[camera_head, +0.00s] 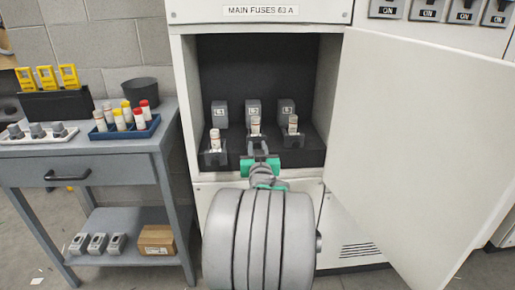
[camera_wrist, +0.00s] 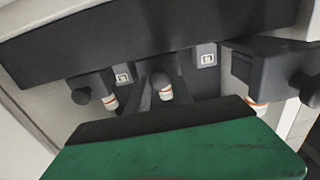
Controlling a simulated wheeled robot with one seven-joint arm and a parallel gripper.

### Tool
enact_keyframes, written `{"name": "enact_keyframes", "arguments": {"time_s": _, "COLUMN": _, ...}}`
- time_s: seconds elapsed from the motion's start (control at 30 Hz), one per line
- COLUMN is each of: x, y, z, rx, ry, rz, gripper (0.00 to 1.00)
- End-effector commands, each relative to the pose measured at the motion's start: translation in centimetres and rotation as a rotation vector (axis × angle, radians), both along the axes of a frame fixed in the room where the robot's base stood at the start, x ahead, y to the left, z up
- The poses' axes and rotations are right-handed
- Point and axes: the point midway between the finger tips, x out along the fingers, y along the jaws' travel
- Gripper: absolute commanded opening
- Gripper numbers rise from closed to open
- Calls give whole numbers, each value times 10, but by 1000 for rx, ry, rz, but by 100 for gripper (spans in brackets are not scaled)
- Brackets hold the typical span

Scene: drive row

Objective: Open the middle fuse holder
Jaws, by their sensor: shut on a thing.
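The middle fuse holder (camera_head: 254,107) is dark grey and stands in the open cabinet between the left fuse holder (camera_head: 219,113) and the right fuse holder (camera_head: 287,108). A pale fuse (camera_head: 255,126) shows upright in front of it, and all three holders look swung out with a fuse showing. The grasped part is mostly hidden by the fingers.
The cabinet door (camera_head: 415,145) stands open on the right. At the left, a grey workbench (camera_head: 85,170) bears a blue tray (camera_head: 125,133) of fuses, a white rack (camera_head: 38,138) and a dark cup (camera_head: 140,91). Floor shows between bench legs.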

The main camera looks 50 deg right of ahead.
Motion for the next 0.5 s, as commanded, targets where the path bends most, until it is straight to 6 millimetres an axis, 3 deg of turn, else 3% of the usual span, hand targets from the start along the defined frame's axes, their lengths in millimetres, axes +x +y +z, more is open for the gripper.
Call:
{"name": "enact_keyframes", "arguments": {"time_s": 0.2, "x": 0, "y": 0, "z": 0, "rx": 0, "ry": 0, "rz": 0, "gripper": 0}}
{"name": "enact_keyframes", "arguments": {"time_s": 0.5, "x": 0, "y": 0, "z": 0, "rx": 0, "ry": 0, "rz": -1, "gripper": 0}}
